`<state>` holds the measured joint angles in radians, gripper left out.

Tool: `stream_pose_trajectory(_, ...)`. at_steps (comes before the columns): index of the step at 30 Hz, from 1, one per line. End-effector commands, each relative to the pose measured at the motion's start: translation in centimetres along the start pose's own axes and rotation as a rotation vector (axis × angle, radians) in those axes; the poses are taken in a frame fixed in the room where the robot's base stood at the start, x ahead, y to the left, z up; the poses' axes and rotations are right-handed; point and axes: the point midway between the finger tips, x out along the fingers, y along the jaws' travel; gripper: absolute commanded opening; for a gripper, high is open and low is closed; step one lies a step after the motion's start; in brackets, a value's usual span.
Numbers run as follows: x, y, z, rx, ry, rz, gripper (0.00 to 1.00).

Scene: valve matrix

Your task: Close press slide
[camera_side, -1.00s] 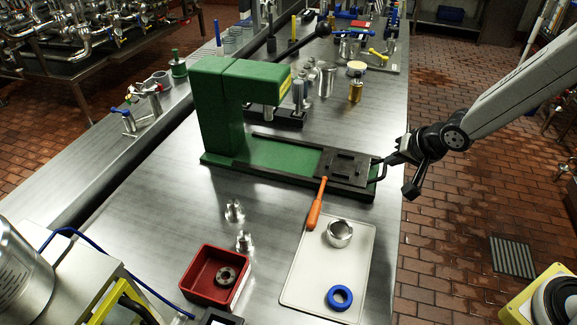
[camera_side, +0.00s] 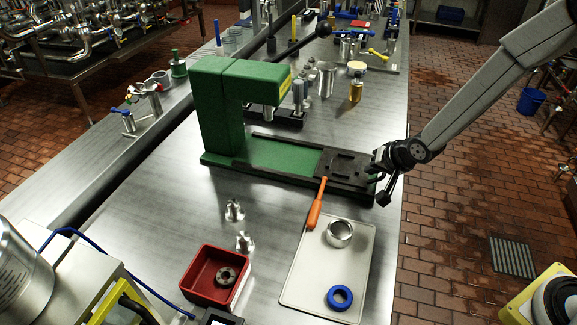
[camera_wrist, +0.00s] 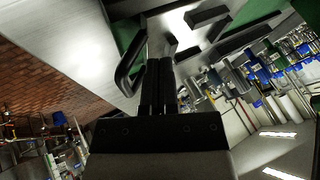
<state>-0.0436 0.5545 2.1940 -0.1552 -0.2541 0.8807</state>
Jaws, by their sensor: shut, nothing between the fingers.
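The green press (camera_side: 217,112) stands on the steel bench, its long green bed (camera_side: 283,154) running to the right. The dark slide plate (camera_side: 343,166) sits at the bed's right end, out from under the press head (camera_side: 262,82). My gripper (camera_side: 377,157) is at the slide's right end and hides most of its handle in the side view. In the wrist view my gripper (camera_wrist: 160,65) has its two fingers together with nothing between them. The black bar handle (camera_wrist: 128,68) shows just left of the fingers, and part of the slide (camera_wrist: 207,17) lies beyond. Contact cannot be told.
An orange-handled tool (camera_side: 316,204) lies by the bed, its end on the white tray (camera_side: 298,275). The tray holds a metal ring (camera_side: 340,233) and a blue ring (camera_side: 339,297). A red bin (camera_side: 207,296) stands front left. Bottles and cylinders stand behind the press.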

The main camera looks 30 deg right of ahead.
Motion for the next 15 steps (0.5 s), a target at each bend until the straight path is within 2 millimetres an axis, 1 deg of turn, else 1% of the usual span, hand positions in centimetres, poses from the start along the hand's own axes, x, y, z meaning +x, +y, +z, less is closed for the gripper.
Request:
stream_pose_trajectory(6,1.08,0.03,0.04,0.0,-0.001,0.001,0.0)
stream_pose_trajectory(15,1.28,0.04,0.04,0.0,0.0,0.001,0.0)
